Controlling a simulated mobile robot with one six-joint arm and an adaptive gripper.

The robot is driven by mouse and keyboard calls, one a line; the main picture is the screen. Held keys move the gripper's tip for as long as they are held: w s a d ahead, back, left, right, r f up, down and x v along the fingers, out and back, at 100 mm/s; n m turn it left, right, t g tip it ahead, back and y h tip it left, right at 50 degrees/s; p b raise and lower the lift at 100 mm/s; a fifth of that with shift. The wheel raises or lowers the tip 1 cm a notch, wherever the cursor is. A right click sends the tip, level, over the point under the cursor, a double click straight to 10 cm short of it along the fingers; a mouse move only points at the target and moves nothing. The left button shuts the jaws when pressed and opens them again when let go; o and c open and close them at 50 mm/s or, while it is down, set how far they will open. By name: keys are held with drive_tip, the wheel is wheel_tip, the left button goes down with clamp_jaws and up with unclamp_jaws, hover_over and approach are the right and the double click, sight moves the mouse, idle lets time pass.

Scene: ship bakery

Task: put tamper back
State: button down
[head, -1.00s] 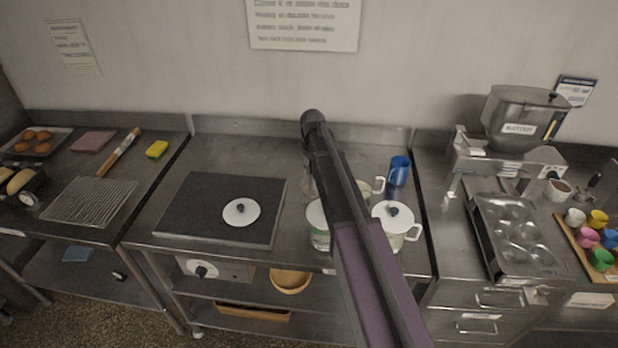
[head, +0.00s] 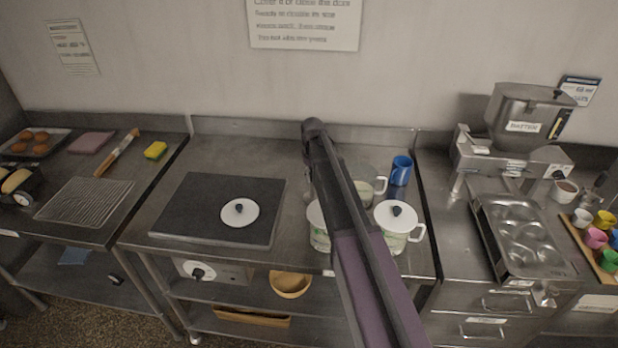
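I cannot make out a tamper for certain. A small upright tool (head: 601,180) stands at the far right beside a cup of brown contents; it is too small to tell what it is. My arm rises from the lower right to the middle of the picture and covers part of the centre counter. My gripper is not visible, so I cannot tell whether it holds anything.
A dark griddle plate (head: 187,208) bears a white lid (head: 240,212). A batter machine (head: 522,125) and a muffin tin (head: 523,240) are on the right counter.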

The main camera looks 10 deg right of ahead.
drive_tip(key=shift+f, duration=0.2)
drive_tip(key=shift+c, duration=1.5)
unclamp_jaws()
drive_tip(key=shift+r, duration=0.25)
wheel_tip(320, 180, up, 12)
drive_tip(key=p, duration=1.2)
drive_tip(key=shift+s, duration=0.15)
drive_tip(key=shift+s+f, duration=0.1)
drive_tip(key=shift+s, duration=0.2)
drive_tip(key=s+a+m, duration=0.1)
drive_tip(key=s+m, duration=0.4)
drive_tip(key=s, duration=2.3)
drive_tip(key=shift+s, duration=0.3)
